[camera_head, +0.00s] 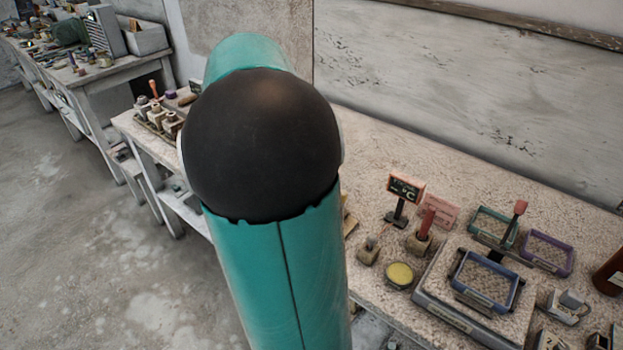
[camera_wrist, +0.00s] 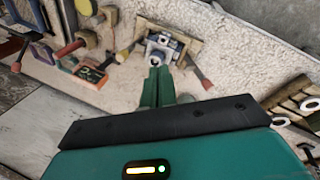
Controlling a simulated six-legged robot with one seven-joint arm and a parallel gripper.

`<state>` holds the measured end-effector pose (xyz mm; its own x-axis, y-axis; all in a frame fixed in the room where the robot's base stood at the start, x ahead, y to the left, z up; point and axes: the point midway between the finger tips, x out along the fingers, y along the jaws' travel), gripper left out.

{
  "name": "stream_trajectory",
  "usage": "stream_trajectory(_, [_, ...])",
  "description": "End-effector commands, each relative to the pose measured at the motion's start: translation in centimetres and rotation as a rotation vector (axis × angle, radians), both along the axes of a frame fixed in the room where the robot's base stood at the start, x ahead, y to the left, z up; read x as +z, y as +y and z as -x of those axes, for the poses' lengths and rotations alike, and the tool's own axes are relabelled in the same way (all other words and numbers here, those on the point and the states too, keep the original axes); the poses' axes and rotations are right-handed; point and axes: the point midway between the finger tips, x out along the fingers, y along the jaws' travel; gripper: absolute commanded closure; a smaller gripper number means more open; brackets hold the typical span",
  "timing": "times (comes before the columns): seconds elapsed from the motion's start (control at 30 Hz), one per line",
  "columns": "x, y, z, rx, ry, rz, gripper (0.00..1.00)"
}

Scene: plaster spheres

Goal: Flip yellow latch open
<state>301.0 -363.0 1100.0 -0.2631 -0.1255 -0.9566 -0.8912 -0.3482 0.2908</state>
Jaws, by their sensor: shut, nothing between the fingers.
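My gripper (camera_wrist: 155,74) shows in the wrist view as two green fingers, shut together and empty. Its tips point at a small blue-grey device (camera_wrist: 168,44) with a pale round ring on its front, standing on the pale table. I cannot tell whether the tips touch it. A small yellow piece (camera_wrist: 122,56) lies left of the device, beside a tan bar. I cannot make out for sure which part is the yellow latch or how it stands. In the head view my own arm hides the gripper and the table behind it.
In the head view, the speckled table (camera_head: 375,150) holds a black sign (camera_head: 405,188), a yellow-topped dish (camera_head: 400,274), a blue tray (camera_head: 487,280), a purple tray (camera_head: 547,252) and a red-handled tool (camera_head: 427,222). Its back strip is bare. A red-tipped rod (camera_wrist: 203,80) lies right of my fingers.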

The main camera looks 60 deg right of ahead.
Motion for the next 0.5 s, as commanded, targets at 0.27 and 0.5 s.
stream_trajectory(0.27, [-0.3,-3.1,1.6,-0.107,0.067,0.023,1.0])
stream_trajectory(0.5, [-0.4,-3.0,1.5,-0.103,0.066,0.021,1.0])
